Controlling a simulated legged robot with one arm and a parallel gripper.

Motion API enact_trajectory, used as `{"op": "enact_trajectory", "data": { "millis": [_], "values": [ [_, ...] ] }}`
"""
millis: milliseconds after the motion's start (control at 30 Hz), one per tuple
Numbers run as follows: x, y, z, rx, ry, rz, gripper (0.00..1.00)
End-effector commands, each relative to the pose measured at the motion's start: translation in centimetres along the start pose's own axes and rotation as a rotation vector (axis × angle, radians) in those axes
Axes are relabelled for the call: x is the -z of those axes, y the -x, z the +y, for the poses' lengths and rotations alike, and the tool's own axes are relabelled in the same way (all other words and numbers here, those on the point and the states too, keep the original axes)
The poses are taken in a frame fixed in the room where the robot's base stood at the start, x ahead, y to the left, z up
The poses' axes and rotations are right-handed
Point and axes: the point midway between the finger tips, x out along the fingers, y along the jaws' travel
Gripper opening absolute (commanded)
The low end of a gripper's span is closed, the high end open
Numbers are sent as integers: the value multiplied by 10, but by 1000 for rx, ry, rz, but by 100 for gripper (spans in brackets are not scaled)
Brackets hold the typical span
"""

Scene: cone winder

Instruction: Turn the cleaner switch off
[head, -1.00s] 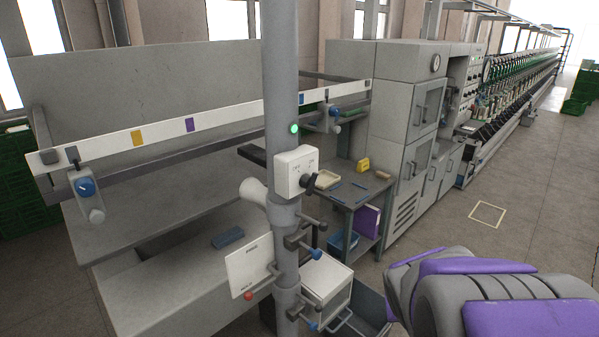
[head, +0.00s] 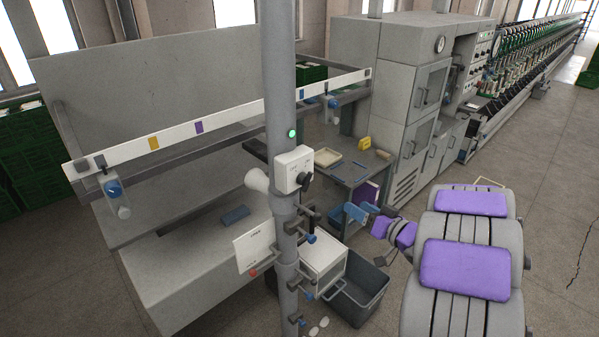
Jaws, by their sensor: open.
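The likely cleaner switch is a white box (head: 291,168) on the grey upright post, with a black knob (head: 305,180) on its right face. Its small lettering is too small to read, and I cannot tell the knob's position. A green lamp (head: 292,133) glows on the post above the box. My arm comes in from the right, and my gripper (head: 362,211) is to the right of and below the knob, apart from it. It is open and shows nothing held. Its fingers are small and partly blend with the blue bin behind.
The grey post (head: 281,80) stands in front of a machine with a white rail (head: 225,114). Below the switch, a white box (head: 322,260), small valves and a grey bin (head: 362,297) crowd the post. A side table (head: 335,172) stands behind. Open floor lies at right.

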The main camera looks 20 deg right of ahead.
Motion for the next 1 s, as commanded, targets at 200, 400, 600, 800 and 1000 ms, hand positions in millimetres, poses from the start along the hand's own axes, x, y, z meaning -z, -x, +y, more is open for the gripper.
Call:
{"op": "enact_trajectory", "data": {
  "millis": [200, 400, 600, 800, 1000],
  "values": [
    [8, 12, -18, 117, -94, 52, 63],
    [8, -2, -22, 127, -100, 54, 63],
    [10, -35, -24, 127, -100, 54, 63],
    [13, -73, -28, 126, -99, 54, 63],
    [15, -111, -32, 125, -99, 51, 63]
  ]
}}
